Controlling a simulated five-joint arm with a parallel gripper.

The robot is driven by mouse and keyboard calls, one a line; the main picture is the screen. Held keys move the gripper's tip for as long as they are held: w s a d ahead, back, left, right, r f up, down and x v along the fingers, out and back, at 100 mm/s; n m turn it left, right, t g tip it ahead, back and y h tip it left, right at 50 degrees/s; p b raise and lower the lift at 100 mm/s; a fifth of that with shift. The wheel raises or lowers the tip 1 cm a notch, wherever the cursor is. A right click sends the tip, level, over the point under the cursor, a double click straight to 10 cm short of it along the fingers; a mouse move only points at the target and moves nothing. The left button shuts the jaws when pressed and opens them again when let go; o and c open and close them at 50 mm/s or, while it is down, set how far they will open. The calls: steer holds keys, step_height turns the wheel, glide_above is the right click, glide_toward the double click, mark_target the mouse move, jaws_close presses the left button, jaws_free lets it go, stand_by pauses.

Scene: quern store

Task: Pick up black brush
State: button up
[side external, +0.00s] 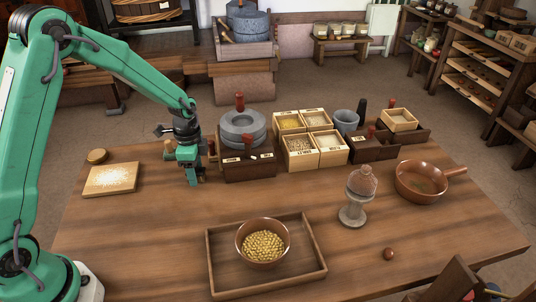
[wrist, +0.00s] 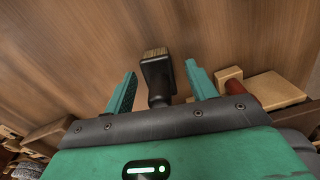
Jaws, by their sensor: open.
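The black brush (wrist: 158,73) shows in the wrist view, with a black head and handle and a block of tan bristles at its far end. It lies between the two green fingers of my gripper (wrist: 161,70), with a gap on each side. The fingers are open. The lower end of its handle is hidden behind my gripper's dark front edge. In the side view my gripper (side external: 190,177) points down close to the wooden table (side external: 130,225), just left of the dark box with the grey quern. There I cannot make out the brush clearly.
The grey stone quern (side external: 242,130) in its dark wooden box (side external: 248,167) is close at my gripper's right. A board with pale grain (side external: 111,179) lies to the left. A tray (side external: 302,284) with a bowl (side external: 263,245) stands in front. Table between is clear.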

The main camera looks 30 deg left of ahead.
steer(key=shift+f, duration=0.45)
steer(key=c, duration=1.1)
